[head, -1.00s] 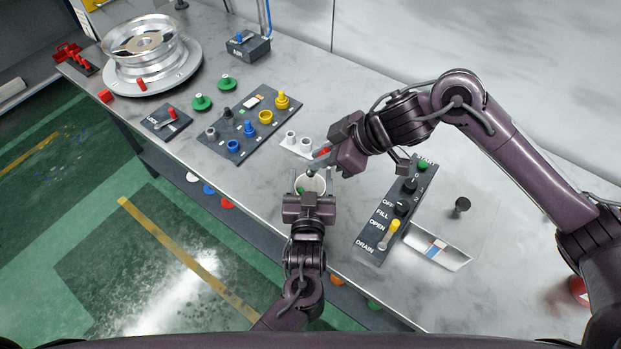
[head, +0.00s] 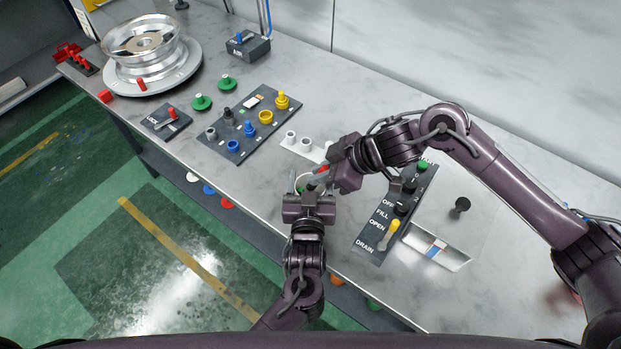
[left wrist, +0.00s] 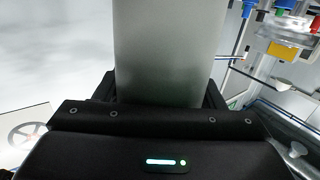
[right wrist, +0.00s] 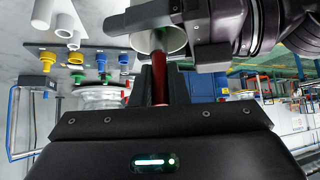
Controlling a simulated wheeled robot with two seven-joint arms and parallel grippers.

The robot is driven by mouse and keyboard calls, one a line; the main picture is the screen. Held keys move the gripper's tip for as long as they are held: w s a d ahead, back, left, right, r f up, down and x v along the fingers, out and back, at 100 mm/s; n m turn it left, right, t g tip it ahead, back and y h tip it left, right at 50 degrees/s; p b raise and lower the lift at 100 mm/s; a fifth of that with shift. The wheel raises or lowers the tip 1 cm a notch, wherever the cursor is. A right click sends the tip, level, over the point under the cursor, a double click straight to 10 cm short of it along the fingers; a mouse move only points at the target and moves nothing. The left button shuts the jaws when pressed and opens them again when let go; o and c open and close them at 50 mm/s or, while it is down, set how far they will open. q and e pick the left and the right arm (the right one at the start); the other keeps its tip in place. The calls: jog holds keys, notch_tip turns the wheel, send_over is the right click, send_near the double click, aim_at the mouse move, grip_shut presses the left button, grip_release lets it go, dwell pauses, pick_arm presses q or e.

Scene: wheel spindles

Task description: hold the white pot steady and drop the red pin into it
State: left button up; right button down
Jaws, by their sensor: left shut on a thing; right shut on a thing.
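The white pot (head: 299,183) stands near the front edge of the bench, partly hidden by my grippers in the head view. My left gripper (head: 308,197) is shut on the pot, whose pale wall (left wrist: 168,50) fills the space between the jaws in the left wrist view. My right gripper (head: 332,174) is shut on the red pin (head: 320,169). In the right wrist view the dark red pin (right wrist: 159,78) points at the open mouth of the pot (right wrist: 172,38). Its far end is at the rim; I cannot tell whether it is inside.
A white holder (head: 302,146) with tubes stands just behind the pot. A panel with coloured spindles (head: 240,128) lies to its left. A dark switch panel (head: 384,222) and a clear plate with a tray (head: 440,249) lie to the right. The wheel (head: 146,47) is far left.

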jog(key=c, duration=1.3)
grip_release()
jog(key=shift+c, duration=0.2)
jog(key=v, duration=1.2)
pick_arm(q)
jog(key=o, duration=1.1)
jog(key=shift+c, duration=0.2)
pick_arm(e)
jog(key=shift+f, duration=0.1)
